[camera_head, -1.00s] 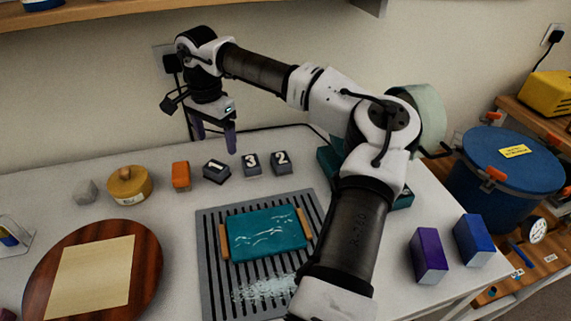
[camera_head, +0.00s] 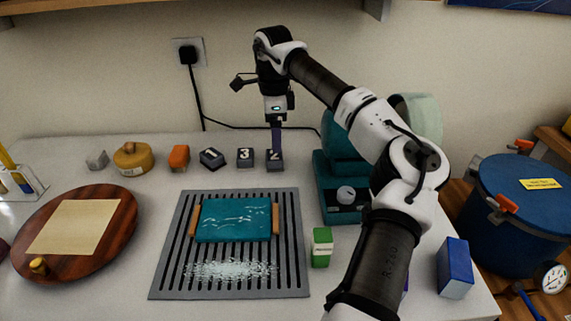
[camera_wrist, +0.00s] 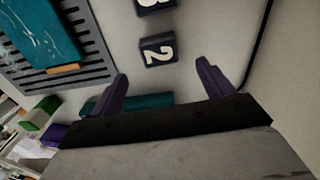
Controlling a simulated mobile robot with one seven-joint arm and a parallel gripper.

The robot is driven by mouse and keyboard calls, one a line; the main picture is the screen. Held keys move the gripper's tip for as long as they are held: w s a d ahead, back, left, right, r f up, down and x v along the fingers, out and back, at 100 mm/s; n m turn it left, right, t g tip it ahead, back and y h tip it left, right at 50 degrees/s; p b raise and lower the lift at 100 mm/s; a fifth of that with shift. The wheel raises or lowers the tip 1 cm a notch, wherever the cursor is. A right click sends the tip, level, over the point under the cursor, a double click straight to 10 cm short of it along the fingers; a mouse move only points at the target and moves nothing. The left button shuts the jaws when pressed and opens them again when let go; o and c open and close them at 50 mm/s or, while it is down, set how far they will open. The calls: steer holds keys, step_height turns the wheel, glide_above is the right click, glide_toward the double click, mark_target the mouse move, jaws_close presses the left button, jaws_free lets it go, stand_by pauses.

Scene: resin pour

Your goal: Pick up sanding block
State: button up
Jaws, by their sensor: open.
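Three small dark grey blocks with white numbers stand in a row at the back of the white table, and I take these for the sanding blocks: block 1 (camera_head: 211,158), block 3 (camera_head: 245,158) and block 2 (camera_head: 275,165). My gripper (camera_head: 277,148) points down at block 2 and partly covers it in the head view. In the wrist view block 2 (camera_wrist: 158,51) lies ahead of the space between the two open, empty fingers (camera_wrist: 161,70). Block 3 (camera_wrist: 154,5) is cut by the top edge there. Whether a finger touches block 2 cannot be told.
An orange block (camera_head: 179,157) and a yellow round container (camera_head: 133,158) stand left of the row. A grey slotted rack (camera_head: 170,270) holding a teal slab (camera_head: 235,222) lies in front. A teal machine (camera_head: 335,190) stands close on the right.

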mark_target(274, 155)
steer(key=f+p, duration=0.1)
steer(key=f, duration=0.2)
steer(key=f+p, duration=0.1)
steer(key=f, duration=0.3)
steer(key=shift+a+f, duration=0.2)
steer(key=shift+f, duration=0.05)
steer(key=shift+c, duration=0.4)
steer(key=c, duration=1)
